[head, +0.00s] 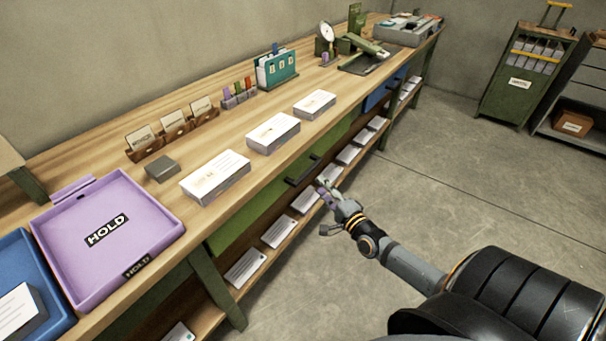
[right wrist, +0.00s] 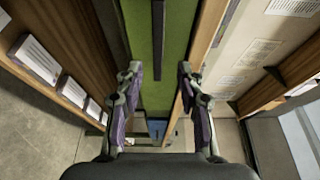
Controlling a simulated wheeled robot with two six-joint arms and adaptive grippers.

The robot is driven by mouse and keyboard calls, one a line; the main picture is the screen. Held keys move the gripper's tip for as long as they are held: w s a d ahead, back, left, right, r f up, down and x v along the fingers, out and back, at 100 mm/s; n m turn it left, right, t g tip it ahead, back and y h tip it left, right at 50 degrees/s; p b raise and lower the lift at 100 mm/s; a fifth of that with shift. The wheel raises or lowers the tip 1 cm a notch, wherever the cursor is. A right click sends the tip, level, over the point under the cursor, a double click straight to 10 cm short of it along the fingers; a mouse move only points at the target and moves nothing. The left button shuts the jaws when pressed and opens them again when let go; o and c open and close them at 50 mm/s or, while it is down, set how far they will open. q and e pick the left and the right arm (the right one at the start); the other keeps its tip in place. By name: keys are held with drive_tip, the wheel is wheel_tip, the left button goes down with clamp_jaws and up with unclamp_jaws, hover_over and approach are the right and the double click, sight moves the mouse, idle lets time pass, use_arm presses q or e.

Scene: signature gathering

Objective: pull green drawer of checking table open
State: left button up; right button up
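The green drawer (head: 250,220) is in the front of the long wooden checking table (head: 225,130), below the tabletop. Its front looks flush with the table, so it appears shut. Its dark bar handle (head: 303,170) sticks out from the front. My right gripper (head: 327,190) is in front of the drawer, close to the handle's right end. In the right wrist view my right gripper (right wrist: 158,72) is open, its fingers apart and nothing between the tips. The handle (right wrist: 158,40) lies ahead, in line with the gap, against the green front (right wrist: 140,95). My left gripper is not in view.
A lower shelf with several paper stacks (head: 278,231) runs under the drawer. Paper stacks (head: 215,177) and a purple HOLD tray (head: 152,205) stand on the tabletop. A blue drawer (head: 385,90) is farther along. The floor (head: 440,170) in front is clear.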

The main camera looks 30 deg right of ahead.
sight(310, 173)
drive_tip(key=w+b, duration=0.1)
drive_tip(key=w, duration=0.1)
drive_tip(key=w+b, duration=0.1)
drive_tip(key=w, duration=0.2)
drive_tip(key=w+b, duration=0.1)
drive_tip(key=w, duration=0.2)
drive_tip(key=shift+w+d+f, duration=0.1)
drive_tip(key=shift+w+f, duration=0.05)
drive_tip(key=shift+f, duration=0.15)
drive_tip(key=shift+w+r, duration=0.1)
drive_tip(key=shift+w, duration=0.4)
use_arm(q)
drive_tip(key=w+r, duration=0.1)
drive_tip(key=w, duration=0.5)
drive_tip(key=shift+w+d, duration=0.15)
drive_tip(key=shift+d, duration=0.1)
use_arm(e)
drive_tip(key=shift+c, duration=0.4)
clamp_jaws()
